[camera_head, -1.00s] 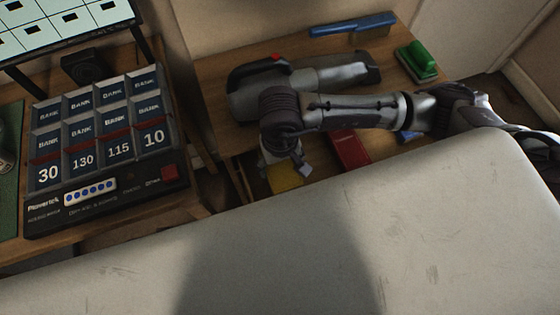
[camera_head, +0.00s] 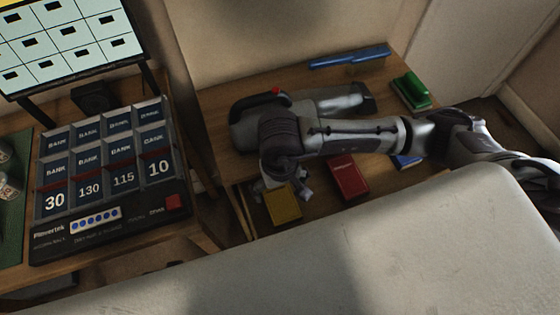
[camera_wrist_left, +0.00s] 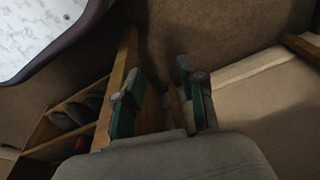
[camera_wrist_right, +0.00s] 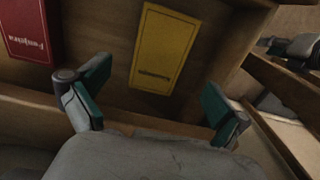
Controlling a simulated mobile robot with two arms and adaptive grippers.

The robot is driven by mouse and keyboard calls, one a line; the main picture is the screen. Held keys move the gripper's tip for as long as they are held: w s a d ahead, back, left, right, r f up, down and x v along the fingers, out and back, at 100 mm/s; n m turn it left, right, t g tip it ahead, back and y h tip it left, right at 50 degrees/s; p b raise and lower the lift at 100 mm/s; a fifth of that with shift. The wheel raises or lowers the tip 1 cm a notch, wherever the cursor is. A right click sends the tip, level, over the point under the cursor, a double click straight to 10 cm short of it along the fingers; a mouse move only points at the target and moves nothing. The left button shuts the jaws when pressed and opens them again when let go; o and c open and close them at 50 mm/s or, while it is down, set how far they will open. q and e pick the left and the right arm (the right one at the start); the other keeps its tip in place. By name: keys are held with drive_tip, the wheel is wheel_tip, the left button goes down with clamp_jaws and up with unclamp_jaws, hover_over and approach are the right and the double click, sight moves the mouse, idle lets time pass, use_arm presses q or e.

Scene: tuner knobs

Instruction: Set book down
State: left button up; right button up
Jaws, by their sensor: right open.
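The yellow book (camera_head: 284,208) lies flat on the wooden surface near its front edge. It also shows in the right wrist view (camera_wrist_right: 163,48), face up. My right gripper (camera_head: 284,189) is open at the yellow book's far end in the head view. In the right wrist view the fingers (camera_wrist_right: 153,90) are wide apart with nothing between them. A red book (camera_head: 347,177) lies to the right of the yellow one, and part of a blue book (camera_head: 408,161) shows farther right. My left gripper (camera_wrist_left: 158,92) shows only in its wrist view, fingers apart and empty.
A grey-and-black handheld device (camera_head: 340,102), a blue long object (camera_head: 349,57) and a green block-like object (camera_head: 410,91) lie behind my right arm. A bank-labelled panel (camera_head: 105,170) stands at left below a screen (camera_head: 65,45). A large pale surface (camera_head: 430,255) fills the foreground.

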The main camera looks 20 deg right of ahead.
sight(280, 200)
use_arm(q)
drive_tip(key=f, duration=0.1)
drive_tip(key=s+f, duration=0.1)
drive_tip(key=f, duration=0.1)
drive_tip(key=shift+s+p, duration=0.25)
drive_tip(key=shift+p, duration=0.1)
use_arm(e)
wheel_tip(280, 200, up, 11)
drive_tip(key=shift+f, duration=0.15)
